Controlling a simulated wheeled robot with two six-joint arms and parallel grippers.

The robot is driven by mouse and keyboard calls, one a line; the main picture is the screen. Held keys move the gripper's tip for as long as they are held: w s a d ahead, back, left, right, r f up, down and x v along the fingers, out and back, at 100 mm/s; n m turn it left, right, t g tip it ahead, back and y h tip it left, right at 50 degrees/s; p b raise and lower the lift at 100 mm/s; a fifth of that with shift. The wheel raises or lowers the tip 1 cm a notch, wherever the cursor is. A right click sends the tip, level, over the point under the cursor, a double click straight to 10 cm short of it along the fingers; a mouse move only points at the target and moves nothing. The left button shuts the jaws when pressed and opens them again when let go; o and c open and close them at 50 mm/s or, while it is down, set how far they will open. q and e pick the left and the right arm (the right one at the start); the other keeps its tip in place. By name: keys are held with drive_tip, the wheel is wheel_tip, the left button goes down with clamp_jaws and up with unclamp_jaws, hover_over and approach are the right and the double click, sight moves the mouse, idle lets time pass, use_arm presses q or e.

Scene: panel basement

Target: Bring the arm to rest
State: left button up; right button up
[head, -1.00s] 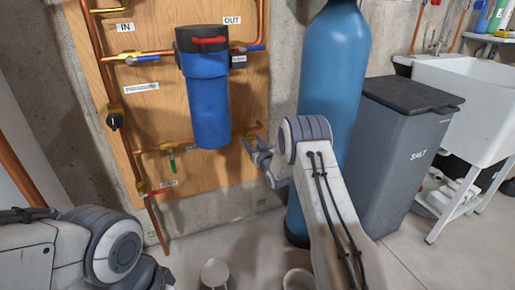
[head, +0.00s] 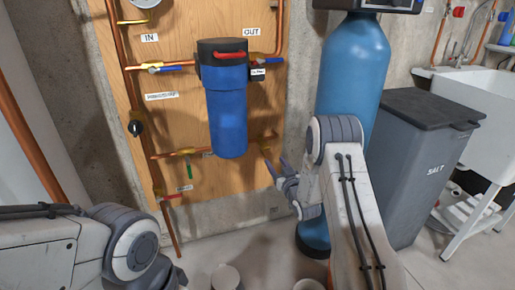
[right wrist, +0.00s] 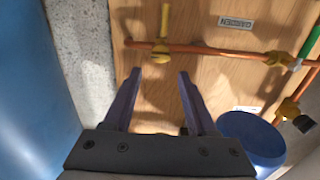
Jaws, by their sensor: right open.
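My right arm reaches forward in the head view, and its gripper (head: 276,168) is in front of the lower right of the wooden panel (head: 180,110), below and right of the blue filter housing (head: 228,118). In the right wrist view the two fingers (right wrist: 158,76) are spread with nothing between them. They point at the bare wood just below a copper pipe (right wrist: 205,48) with a yellow fitting (right wrist: 161,48); whether they touch the panel cannot be told. My left arm shows at the lower left of the head view, but its gripper is not visible.
A tall blue tank (head: 350,85) stands close to the right of my right gripper. A grey salt bin (head: 412,165) and a white sink (head: 480,120) are further right. A bucket (head: 226,277) stands on the floor below.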

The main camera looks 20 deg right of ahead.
drive_tip(key=shift+a, duration=0.15)
drive_tip(key=s+a+r+n+g+y, duration=0.1)
drive_tip(key=s+a+r+g, duration=0.15)
drive_tip(key=a, duration=0.55)
drive_tip(key=s+a+r+n+g+y, duration=0.1)
drive_tip(key=s+a+r+g, duration=0.2)
drive_tip(key=a, duration=0.6)
drive_tip(key=s+a+n+g, duration=0.2)
drive_tip(key=s+a+g, duration=0.3)
drive_tip(key=s, duration=0.5)
drive_tip(key=s+a+r+n+g+h, duration=0.2)
drive_tip(key=s+g, duration=0.6)
drive_tip(key=s, duration=2.3)
wheel_tip(320, 180, up, 33)
drive_tip(key=n+p, duration=0.1)
drive_tip(key=p, duration=3.2)
drive_tip(key=shift+d, duration=0.35)
drive_tip(key=shift+w+t, duration=0.1)
drive_tip(key=shift+t, duration=0.15)
